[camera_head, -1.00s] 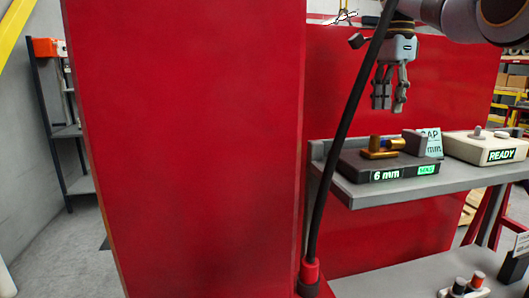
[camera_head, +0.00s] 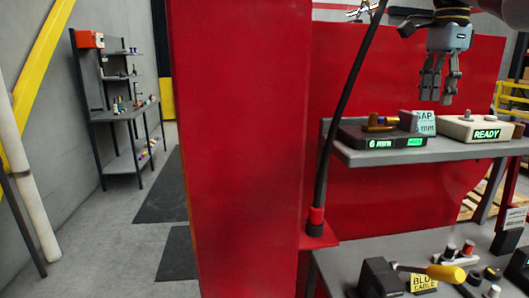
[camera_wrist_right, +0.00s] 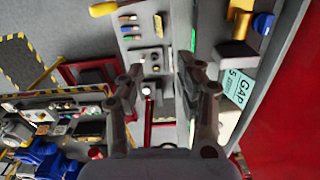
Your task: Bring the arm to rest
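My right gripper (camera_head: 437,96) hangs at the upper right of the head view, fingers pointing down, in front of the red panel (camera_head: 400,70) and above the grey shelf (camera_head: 352,158). In the right wrist view its two fingers (camera_wrist_right: 160,75) are spread apart with nothing between them. It is clear of the shelf and the items on it. My left gripper is in neither view.
A dark box marked "6 mm" (camera_head: 350,137), a "GAP" card (camera_head: 426,124) and a pale "READY" box (camera_head: 457,128) stand on the shelf. A lower bench (camera_head: 350,256) holds a yellow-handled tool (camera_head: 445,273). A red upright (camera_head: 238,150) blocks the middle; grey floor (camera_head: 105,250) is open at left.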

